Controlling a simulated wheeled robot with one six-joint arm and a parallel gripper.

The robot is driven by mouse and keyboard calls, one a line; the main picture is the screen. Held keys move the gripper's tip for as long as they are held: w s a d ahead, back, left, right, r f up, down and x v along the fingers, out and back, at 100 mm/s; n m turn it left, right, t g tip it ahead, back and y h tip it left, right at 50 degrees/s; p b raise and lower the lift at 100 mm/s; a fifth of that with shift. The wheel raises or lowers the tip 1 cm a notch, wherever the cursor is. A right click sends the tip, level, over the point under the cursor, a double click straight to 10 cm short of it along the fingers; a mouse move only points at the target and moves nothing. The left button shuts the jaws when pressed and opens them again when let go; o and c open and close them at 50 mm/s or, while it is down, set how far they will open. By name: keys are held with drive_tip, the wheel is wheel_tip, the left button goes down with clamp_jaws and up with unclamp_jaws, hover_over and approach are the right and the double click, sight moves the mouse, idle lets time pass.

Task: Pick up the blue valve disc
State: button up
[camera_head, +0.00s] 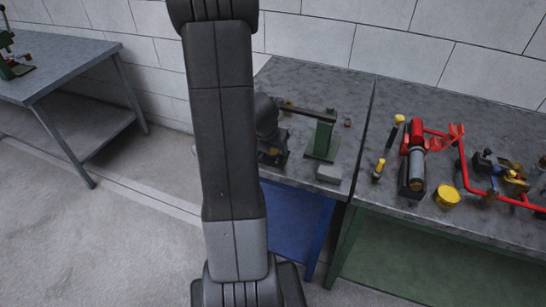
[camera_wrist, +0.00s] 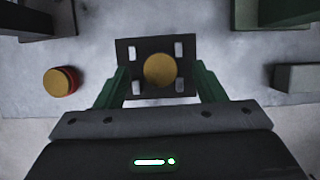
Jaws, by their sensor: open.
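My gripper (camera_wrist: 160,72) is open, its two green fingers on either side of a dark plate in the wrist view. The dark plate (camera_wrist: 127,52) has a yellow round centre and several small grey tabs. The plate lies below or between the fingertips; I cannot tell whether they touch it. I cannot make out a blue disc in either view. In the head view my arm covers part of the left bench, and my fingers cannot be made out there.
A red-and-yellow round part (camera_wrist: 60,81) lies left of the plate. A grey block (camera_head: 329,173) and a green stand (camera_head: 322,138) are on the left bench. The right bench holds a red pipe assembly (camera_head: 418,140), a yellow round part (camera_head: 447,196) and other fittings. Another table (camera_head: 60,66) stands far left.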

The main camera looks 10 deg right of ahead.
drive_tip(key=shift+w+d+f, duration=0.15)
drive_tip(key=shift+w+f, duration=0.05)
drive_tip(key=shift+f, duration=0.35)
